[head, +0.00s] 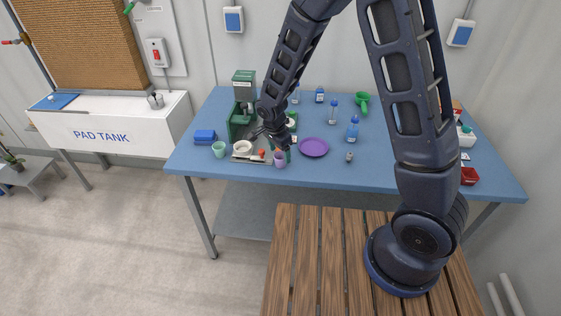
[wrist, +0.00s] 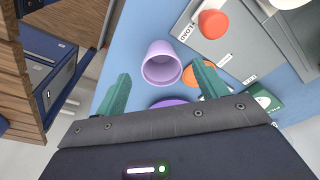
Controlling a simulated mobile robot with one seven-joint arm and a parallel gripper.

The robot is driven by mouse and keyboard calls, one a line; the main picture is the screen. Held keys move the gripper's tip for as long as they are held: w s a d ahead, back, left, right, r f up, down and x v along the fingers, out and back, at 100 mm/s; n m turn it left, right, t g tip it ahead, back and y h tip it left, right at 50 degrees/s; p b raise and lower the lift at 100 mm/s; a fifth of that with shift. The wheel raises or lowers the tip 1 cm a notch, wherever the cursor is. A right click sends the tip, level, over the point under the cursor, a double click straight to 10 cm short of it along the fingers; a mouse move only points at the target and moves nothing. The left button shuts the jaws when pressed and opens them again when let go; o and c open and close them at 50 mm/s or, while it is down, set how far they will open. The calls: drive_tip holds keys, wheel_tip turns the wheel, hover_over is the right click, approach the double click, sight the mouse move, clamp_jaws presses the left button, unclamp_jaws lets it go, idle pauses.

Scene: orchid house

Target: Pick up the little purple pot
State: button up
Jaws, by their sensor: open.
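The little purple pot (head: 280,161) stands near the front edge of the blue table, just right of a grey tray. In the wrist view the pot (wrist: 161,64) shows its open mouth and pale inside, and looks empty. My gripper (wrist: 162,70) is open, with its two green fingers on either side of the pot in the picture. The pot lies ahead of the fingers; I see no clear contact. In the head view my gripper (head: 281,147) is just above and behind the pot, its fingers partly hidden.
A purple plate (head: 314,147) lies right of the pot. The grey tray (wrist: 235,48) bears a red round piece (wrist: 212,24); an orange disc (wrist: 203,75) is partly behind one finger. A mint cup (head: 219,149) and a green machine (head: 243,118) stand left. Bottles stand behind right.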

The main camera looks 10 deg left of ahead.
sight(281, 156)
drive_tip(key=f, duration=0.3)
drive_tip(key=shift+w+d+f, duration=0.15)
drive_tip(key=shift+w+f, duration=0.05)
drive_tip(key=shift+w, duration=0.1)
drive_tip(key=c, duration=1.1)
drive_tip(key=shift+o, duration=0.2)
drive_tip(key=shift+r, duration=0.1)
